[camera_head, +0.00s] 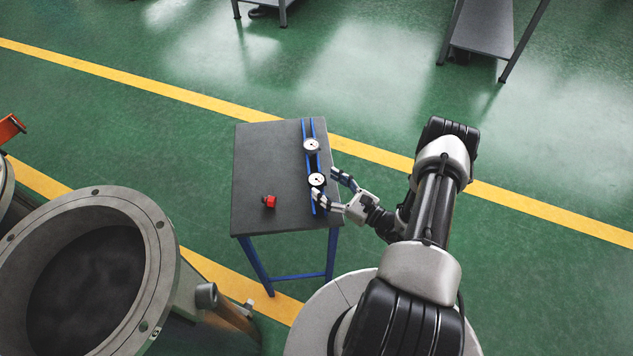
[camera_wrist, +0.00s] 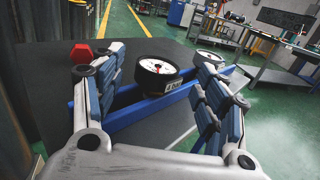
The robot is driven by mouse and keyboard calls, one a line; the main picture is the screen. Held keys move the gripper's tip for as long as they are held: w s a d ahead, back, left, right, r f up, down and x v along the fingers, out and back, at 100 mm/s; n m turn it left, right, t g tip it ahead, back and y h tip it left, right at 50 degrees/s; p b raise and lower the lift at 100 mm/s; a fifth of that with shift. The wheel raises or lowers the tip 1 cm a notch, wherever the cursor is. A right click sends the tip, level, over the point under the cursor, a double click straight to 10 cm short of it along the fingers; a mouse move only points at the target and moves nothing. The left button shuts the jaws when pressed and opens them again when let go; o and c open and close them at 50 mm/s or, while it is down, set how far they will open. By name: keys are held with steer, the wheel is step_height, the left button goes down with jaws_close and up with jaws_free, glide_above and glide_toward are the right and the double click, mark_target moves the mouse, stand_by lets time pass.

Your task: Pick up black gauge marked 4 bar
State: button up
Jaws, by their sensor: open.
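The black gauge marked 4 bar (camera_wrist: 158,72) has a white dial and a black rim. It stands on blue rails, and its label faces my wrist camera. It also shows in the head view (camera_head: 317,179) near the right edge of the small table. My gripper (camera_head: 325,183) is open around the gauge's near side, with one finger to each side in the wrist view (camera_wrist: 160,92). I see no contact between the fingers and the gauge. The gauge's lower part is partly hidden by the rail and label.
A second gauge (camera_head: 311,145) with a lighter rim stands further along the blue rails (camera_head: 306,128). A red knob-like object (camera_head: 269,201) lies on the dark table (camera_head: 262,160). A large grey flanged cylinder (camera_head: 160,262) stands at the lower left. The table's left part is clear.

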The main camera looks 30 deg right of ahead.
mark_target(323, 184)
steer(key=x, duration=0.4)
steer(key=shift+w+a+f+b, duration=0.1)
steer(key=shift+w+a+b, duration=0.1)
steer(key=shift+b, duration=0.15)
steer(key=shift+c, duration=0.2)
steer(key=c, duration=1.2)
